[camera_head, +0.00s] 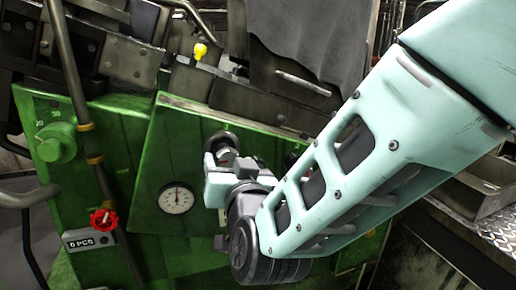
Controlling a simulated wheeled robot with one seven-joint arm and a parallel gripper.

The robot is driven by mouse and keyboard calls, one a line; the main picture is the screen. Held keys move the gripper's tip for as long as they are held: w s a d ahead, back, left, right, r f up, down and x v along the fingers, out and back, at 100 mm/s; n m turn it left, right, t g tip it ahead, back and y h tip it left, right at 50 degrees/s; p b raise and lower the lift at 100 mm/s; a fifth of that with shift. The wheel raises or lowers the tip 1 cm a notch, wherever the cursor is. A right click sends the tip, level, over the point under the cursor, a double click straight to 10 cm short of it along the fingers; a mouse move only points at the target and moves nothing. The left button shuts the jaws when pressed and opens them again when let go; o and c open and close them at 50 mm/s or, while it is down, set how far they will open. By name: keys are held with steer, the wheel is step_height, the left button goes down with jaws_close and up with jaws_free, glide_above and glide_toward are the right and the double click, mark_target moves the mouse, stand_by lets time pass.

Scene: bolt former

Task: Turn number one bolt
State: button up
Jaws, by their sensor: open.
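My gripper (227,157) is at the front of a green machine panel (180,145), pointing into it. A dark round metal bolt or knob (221,140) shows on the panel right at my fingertips. My gripper is open, and the bolt appears to lie at or just beyond the fingers; I cannot tell whether they touch it or stand around it. No number is legible on it. My wrist and forearm hide the panel's right part.
A gauge (176,198) is left of my gripper. Farther left are a red handwheel (103,220), a "0 PCS" counter (90,240), a green dial (56,143) and a brown pipe (85,115). A yellow knob (200,51) stands above. Metal trays (470,195) are at right.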

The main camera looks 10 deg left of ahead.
steer(key=shift+p+x, duration=0.3)
steer(key=shift+x, duration=0.95)
steer(key=c, duration=1)
steer(key=shift+n+b, duration=0.3)
steer(key=shift+f+n+b, duration=0.1)
steer(key=shift+n+b, duration=0.25)
steer(key=shift+n, duration=0.15)
steer(key=shift+n+b, duration=0.65)
steer(key=shift+n, duration=1.45)
